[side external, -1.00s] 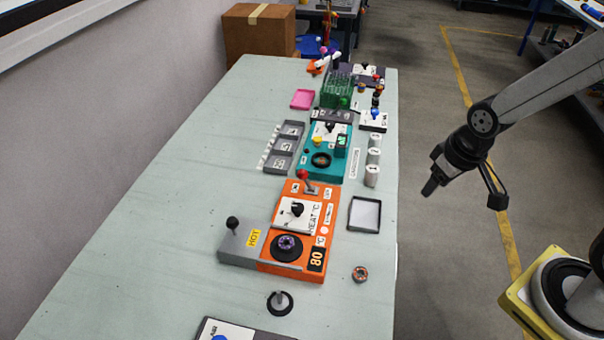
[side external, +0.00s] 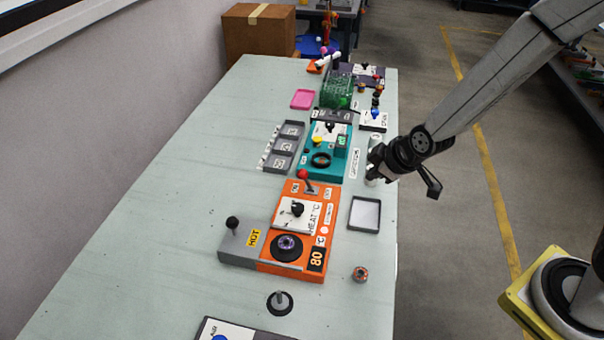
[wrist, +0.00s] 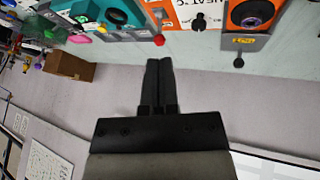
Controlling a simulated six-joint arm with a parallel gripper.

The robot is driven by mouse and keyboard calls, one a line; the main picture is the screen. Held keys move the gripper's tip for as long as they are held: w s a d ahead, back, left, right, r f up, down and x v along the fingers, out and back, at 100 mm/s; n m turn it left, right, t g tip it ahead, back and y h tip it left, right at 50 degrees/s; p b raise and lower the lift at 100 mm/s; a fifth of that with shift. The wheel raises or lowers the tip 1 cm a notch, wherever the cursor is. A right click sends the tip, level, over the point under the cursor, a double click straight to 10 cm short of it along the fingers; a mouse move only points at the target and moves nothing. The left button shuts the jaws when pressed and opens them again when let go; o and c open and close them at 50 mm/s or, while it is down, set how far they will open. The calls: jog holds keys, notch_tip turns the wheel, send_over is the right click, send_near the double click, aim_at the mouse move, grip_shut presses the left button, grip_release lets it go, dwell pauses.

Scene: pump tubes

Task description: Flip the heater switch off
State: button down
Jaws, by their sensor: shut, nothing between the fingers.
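The orange heater unit (side external: 286,266) stands on the bench in the side view, with a black dial, an "80" display and a "HEAT °C" panel. Its heater switch (side external: 304,177) is a lever with a red ball tip at the unit's far end, tilted toward the far left. The red tip also shows in the wrist view (wrist: 159,40), just beyond my fingertips in the picture. My gripper (side external: 371,165) is shut and empty, to the right of the switch and apart from it, over the bench's right edge. In the wrist view my gripper (wrist: 159,62) has its fingers together.
A grey block with a black-knobbed lever (side external: 232,222) joins the heater's left side, marked HOT. A teal unit (side external: 326,166) stands behind the heater. An empty grey tray (side external: 350,227) lies to its right. White cups are partly hidden by my gripper. The bench's left side is clear.

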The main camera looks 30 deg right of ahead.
aim_at(307, 180)
jog(key=shift+w+a+f+n+t+h, duration=0.25)
jog(key=shift+w+a+f+n+t, duration=1.2)
jog(key=shift+f+n, duration=0.65)
jog(key=shift+w+a+f+n+t+h, duration=0.3)
jog(key=shift+w+a+f+n+t, duration=1.1)
jog(key=shift+n, duration=1.15)
jog(key=shift+w+a+f+n+t+h, duration=0.25)
jog(key=shift+w+a+f+n+t, duration=1.15)
jog(key=shift+f+n, duration=0.85)
jog(key=shift+w+a+r+g, duration=0.1)
jog(key=shift+w+a+g, duration=0.05)
jog(key=shift+w+g, duration=0.15)
jog(key=shift+x, duration=4.9)
